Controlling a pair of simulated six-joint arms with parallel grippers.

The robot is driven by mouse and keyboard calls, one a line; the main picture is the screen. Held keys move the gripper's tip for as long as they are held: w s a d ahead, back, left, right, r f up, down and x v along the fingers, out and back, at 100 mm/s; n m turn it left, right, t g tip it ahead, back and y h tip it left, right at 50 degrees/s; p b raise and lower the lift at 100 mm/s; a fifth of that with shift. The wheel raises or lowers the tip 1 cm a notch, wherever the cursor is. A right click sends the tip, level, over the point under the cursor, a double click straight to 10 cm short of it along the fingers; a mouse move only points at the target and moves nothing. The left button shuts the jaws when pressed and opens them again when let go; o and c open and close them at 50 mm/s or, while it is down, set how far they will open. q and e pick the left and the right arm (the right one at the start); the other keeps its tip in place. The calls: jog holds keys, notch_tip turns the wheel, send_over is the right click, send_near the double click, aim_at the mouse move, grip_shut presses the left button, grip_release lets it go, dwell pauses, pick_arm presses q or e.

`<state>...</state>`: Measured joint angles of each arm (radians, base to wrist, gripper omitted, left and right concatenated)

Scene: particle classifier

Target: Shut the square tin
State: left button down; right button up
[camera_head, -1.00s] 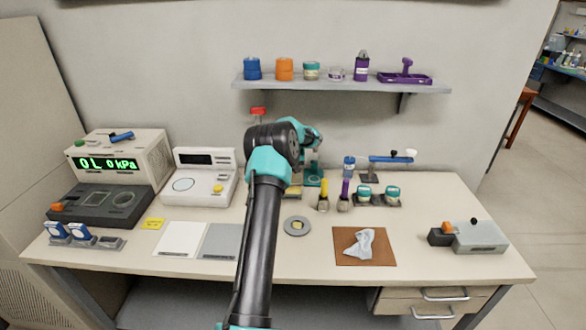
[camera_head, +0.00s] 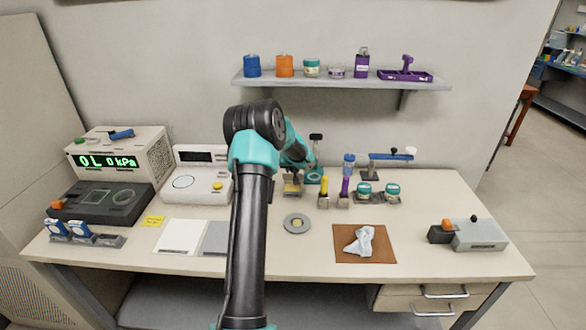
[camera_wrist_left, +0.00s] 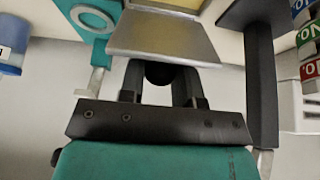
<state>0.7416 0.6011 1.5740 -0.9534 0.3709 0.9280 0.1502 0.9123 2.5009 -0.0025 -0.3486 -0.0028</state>
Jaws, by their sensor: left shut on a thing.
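The square tin (camera_head: 291,189) shows as a small yellowish square at the back middle of the bench in the head view, partly under my left gripper (camera_head: 294,176). In the left wrist view, my left gripper (camera_wrist_left: 158,85) is shut on a dark round knob (camera_wrist_left: 160,74) at the edge of a flat grey metal lid (camera_wrist_left: 165,36). A strip of yellow, seemingly the tin, shows just beyond the lid. I cannot tell whether lid and tin touch. My right gripper is not in view.
A teal stand (camera_wrist_left: 94,18) is close beside the lid, and a dark post (camera_wrist_left: 261,90) is on its other side. Yellow and purple handled tools (camera_head: 345,189) stand right of the tin. A grey ring (camera_head: 297,224) lies in front, with clear bench around it.

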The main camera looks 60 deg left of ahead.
pick_arm(q)
jog(key=shift+s, duration=0.2)
jog(key=c, duration=1.1)
grip_release()
jog(key=shift+s, duration=0.1)
jog(key=shift+o, duration=1.4)
jog(key=shift+d, duration=0.1)
jog(key=v, duration=1.7)
jog(key=shift+r, duration=0.15)
